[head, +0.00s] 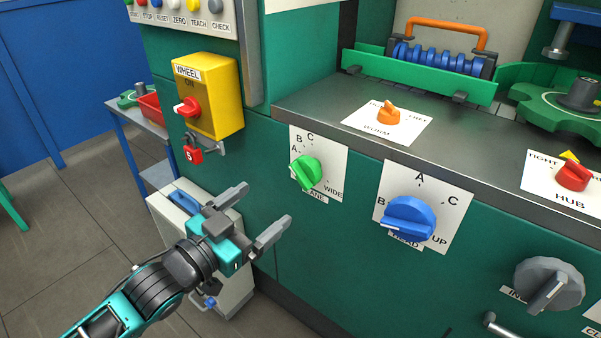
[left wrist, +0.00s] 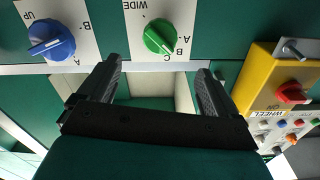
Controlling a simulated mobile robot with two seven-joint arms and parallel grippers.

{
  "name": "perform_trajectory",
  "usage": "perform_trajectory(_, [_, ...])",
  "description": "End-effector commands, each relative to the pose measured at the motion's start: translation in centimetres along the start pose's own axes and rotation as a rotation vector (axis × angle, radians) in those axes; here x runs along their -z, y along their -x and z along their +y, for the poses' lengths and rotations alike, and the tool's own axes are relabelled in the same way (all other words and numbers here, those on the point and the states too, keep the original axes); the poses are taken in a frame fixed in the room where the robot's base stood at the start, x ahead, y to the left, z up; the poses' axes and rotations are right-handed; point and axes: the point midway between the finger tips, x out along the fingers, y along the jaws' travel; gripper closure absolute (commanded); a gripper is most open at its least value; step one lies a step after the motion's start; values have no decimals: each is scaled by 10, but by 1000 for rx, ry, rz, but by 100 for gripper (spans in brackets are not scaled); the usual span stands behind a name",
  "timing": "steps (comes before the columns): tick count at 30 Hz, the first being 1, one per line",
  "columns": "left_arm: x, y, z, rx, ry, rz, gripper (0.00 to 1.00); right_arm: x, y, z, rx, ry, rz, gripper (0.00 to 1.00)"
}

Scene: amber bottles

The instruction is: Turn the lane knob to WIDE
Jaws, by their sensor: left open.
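The green lane knob (head: 306,172) sits on a white plate (head: 335,165) on the green machine front, marked A, B, C and WIDE. WIDE is at the plate's lower right; A, B and C are at its upper left. I cannot tell surely which mark the knob points to. My left gripper (head: 262,207) is open and empty, to the left of and below the knob, apart from it. In the left wrist view, upside down, the green knob (left wrist: 160,36) lies beyond and between the open fingers (left wrist: 158,72). My right gripper is not in view.
A blue knob (head: 409,219) is right of the lane knob. A yellow WHEEL box (head: 208,97) with a red switch and red padlock (head: 193,155) juts out on the left. An orange knob (head: 388,117) is on the ledge above. A grey cabinet (head: 178,215) stands below, behind my gripper.

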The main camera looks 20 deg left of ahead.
Motion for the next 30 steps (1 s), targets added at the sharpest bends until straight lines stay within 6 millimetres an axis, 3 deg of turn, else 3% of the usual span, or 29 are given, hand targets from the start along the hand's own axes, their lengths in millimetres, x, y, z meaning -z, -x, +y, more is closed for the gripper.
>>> perform_trajectory(7, [0, -37, 0, 1, 0, 3, 8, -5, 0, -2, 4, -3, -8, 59])
perform_trajectory(18, [0, -94, 0, 1, -1, 0, 8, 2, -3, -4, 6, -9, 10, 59])
perform_trajectory(24, [-1, -112, 0, 0, 0, -1, 8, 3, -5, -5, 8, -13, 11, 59])
perform_trajectory(30, [-1, -117, 0, 0, 0, -2, 8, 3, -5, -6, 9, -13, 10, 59])
